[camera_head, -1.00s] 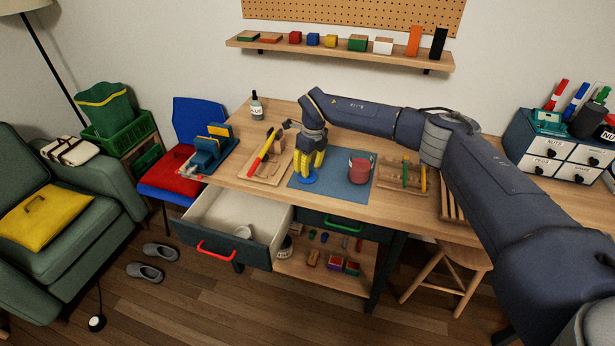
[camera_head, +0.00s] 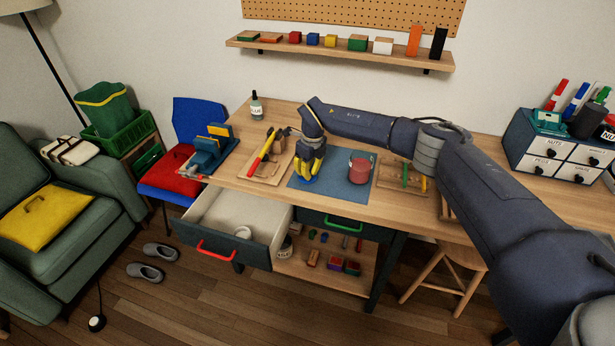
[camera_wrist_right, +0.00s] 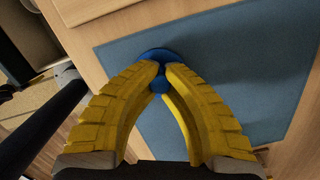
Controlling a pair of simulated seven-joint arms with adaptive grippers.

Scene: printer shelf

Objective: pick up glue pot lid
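The blue glue pot lid (camera_head: 306,181) is at the left front part of the blue mat (camera_head: 334,192). In the right wrist view, its round disc (camera_wrist_right: 156,54) and small knob (camera_wrist_right: 160,85) show between the yellow fingers. My right gripper (camera_head: 308,175) points down over the lid. In the right wrist view the fingertips (camera_wrist_right: 162,70) close in on both sides of the knob, with no clear gap. The fingers hide part of the lid; I see no clear lift off the mat. A dark red pot (camera_head: 360,171) stands to the right on the mat. My left gripper is out of view.
A wooden tray with tools (camera_head: 265,172) lies left of the mat, and a wooden rack (camera_head: 402,178) stands to its right. A white-labelled bottle (camera_head: 256,106) stands at the back left. The drawer (camera_head: 235,235) hangs open below the table's front edge.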

